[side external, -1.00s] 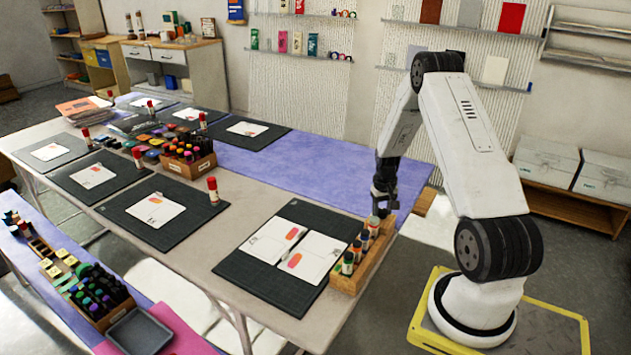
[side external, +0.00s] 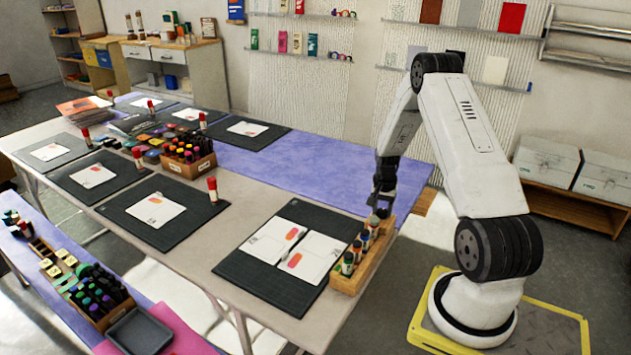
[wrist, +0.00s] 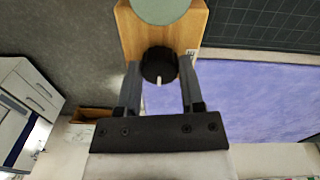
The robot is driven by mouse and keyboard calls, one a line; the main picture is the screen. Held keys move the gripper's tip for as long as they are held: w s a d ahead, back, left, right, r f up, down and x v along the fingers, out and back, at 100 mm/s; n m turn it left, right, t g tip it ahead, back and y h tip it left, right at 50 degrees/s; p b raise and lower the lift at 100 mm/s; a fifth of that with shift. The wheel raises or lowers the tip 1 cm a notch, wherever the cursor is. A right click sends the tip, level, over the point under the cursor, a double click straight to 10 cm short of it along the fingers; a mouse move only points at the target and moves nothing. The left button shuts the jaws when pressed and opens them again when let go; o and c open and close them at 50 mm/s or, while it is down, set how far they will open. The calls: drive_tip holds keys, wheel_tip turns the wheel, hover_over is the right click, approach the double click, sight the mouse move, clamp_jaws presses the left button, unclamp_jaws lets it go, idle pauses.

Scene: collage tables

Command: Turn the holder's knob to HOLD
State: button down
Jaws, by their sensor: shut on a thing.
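The wooden holder (side external: 376,262) stands at the near right corner of the table, with several upright sticks in a row. Its far end shows in the wrist view (wrist: 128,30). There a round black knob (wrist: 160,62) sits on the wood, its white pointer mark directed down the picture, toward my gripper's base. My gripper (wrist: 160,78) is shut on the knob, one finger at each side. In the side view my gripper (side external: 381,208) is low over the holder's far end, where the knob is hidden. A small printed label at the holder's right edge is partly covered and unreadable.
A pale green round top (wrist: 160,8) stands close beyond the knob. A dark cutting mat (side external: 235,270) with white cards (side external: 268,242) lies left of the holder. A purple cloth (side external: 300,178) covers the table behind. Floor is open beyond the table edge.

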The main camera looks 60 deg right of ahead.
sight(381, 210)
drive_tip(key=shift+c, duration=1.1)
unclamp_jaws()
drive_tip(key=shift+w+r, duration=0.1)
drive_tip(key=shift+r, duration=3.85)
